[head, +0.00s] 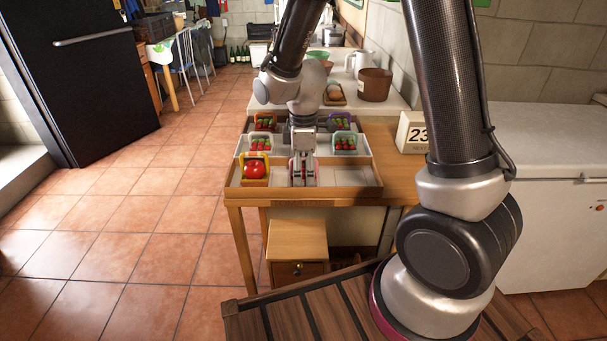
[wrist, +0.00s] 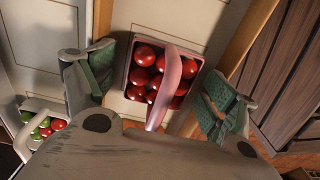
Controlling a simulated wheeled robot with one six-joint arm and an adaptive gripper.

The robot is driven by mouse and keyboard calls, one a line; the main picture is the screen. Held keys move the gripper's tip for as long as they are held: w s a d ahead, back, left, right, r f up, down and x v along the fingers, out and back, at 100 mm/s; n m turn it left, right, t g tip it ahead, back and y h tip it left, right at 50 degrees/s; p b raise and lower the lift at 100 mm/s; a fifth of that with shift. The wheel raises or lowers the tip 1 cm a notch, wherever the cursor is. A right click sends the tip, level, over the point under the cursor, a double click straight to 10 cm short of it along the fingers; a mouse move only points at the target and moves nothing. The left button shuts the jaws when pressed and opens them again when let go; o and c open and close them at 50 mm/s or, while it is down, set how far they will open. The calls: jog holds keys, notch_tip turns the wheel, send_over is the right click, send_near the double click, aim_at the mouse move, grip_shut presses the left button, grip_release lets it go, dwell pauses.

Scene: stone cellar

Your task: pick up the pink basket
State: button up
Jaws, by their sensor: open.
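The pink basket (wrist: 166,88), with an arched pink handle, holds several round red fruits or tomatoes and lies in the middle of the wrist view. My gripper (head: 303,180) is open above the tray's front row in the head view. In the wrist view its two green-padded fingers (wrist: 155,90) stand apart on either side of the basket, with nothing held between them. The handle runs between the fingers. Contact cannot be told. In the head view my gripper hides most of the pink basket.
A wooden tray (head: 345,190) on a table bears a yellow basket (head: 255,181) left of my gripper. White (head: 253,143), mint (head: 345,151), orange (head: 265,115) and purple (head: 350,117) baskets stand behind. The front row's right end is bare. A calendar block (head: 413,133) stands right.

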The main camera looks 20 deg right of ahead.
jog(key=c, duration=1.1)
